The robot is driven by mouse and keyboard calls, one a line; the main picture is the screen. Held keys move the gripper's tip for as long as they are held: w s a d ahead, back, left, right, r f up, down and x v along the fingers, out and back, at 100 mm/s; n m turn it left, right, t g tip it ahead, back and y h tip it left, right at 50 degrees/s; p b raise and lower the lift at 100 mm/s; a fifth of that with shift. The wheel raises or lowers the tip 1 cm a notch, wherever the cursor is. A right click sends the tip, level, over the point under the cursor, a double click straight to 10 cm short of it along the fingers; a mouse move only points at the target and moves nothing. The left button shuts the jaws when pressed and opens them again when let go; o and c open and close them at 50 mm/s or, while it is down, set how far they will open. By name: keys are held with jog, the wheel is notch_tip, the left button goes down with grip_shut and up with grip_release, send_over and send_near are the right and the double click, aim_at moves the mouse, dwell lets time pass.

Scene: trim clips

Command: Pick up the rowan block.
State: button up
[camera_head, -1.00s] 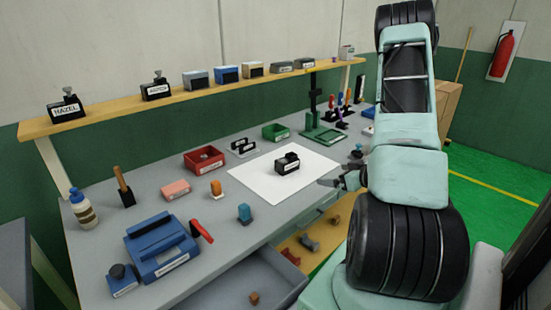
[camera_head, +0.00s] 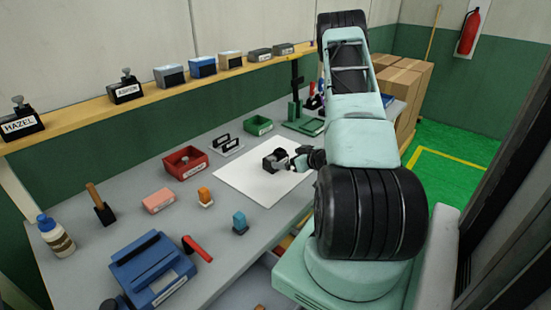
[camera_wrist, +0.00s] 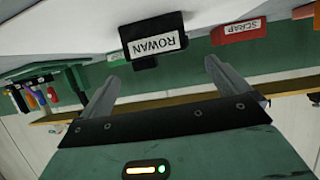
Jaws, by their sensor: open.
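The rowan block is a black block (camera_head: 275,160) on the white sheet (camera_head: 237,178) on the workbench. In the wrist view the rowan block (camera_wrist: 153,38) shows its white label, upside down, reading ROWAN. My gripper (camera_head: 299,163) is close to its right side in the head view. In the wrist view my gripper (camera_wrist: 158,78) is open, its two fingers pointing toward the block with the block ahead of and between them. The fingers look empty. Whether a finger touches the block cannot be told.
A red SCRAP bin (camera_head: 186,161), a green bin (camera_head: 258,125) and a small black rack (camera_head: 226,145) stand behind the sheet. A blue box (camera_head: 152,265), a pink block (camera_head: 158,200) and small coloured blocks stand left and in front. A shelf (camera_head: 80,113) holds labelled blocks, including HAZEL.

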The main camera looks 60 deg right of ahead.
aim_at(276, 156)
jog(key=x, duration=0.2)
jog(key=shift+w+f+p, duration=0.15)
jog(key=shift+w+p, duration=0.15)
jog(key=shift+w, duration=0.1)
jog(key=p+x, duration=0.1)
jog(key=x, duration=0.1)
jog(key=p+x, duration=0.1)
jog(key=x, duration=0.1)
jog(key=shift+s+d+p, duration=0.1)
jog(key=shift+d+p, duration=0.1)
jog(key=shift+p, duration=0.1)
jog(key=shift+w+d+f, duration=0.15)
jog(key=shift+w+f, duration=0.15)
jog(key=shift+w, duration=0.3)
jog(key=c, duration=1)
